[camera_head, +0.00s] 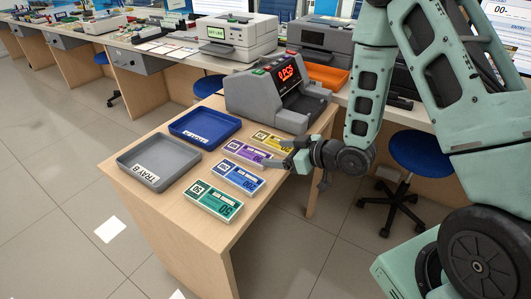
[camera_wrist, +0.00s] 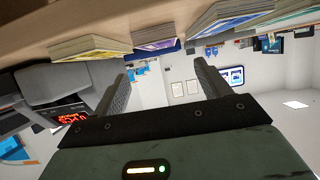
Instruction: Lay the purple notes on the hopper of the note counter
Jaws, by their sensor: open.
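The purple notes (camera_head: 247,153) lie as a flat bundle on the wooden table, between the yellow notes (camera_head: 271,142) and the blue notes (camera_head: 238,176). In the wrist view, which is upside down, the purple notes (camera_wrist: 155,36) show edge-on ahead of the fingers. The grey note counter (camera_head: 268,97) stands at the table's far end with a red lit display; its dark hopper (camera_head: 303,104) looks empty. My gripper (camera_head: 281,153) is open and empty, low at the table's right edge beside the purple notes, fingers pointing left. It also shows in the wrist view (camera_wrist: 164,78).
Green notes (camera_head: 210,201) lie nearest. A grey tray marked TRAY B (camera_head: 134,157) and a blue tray (camera_head: 187,122) lie left of the notes. An orange tray (camera_head: 327,76) sits on the counter behind. A blue stool (camera_head: 418,153) stands at the right.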

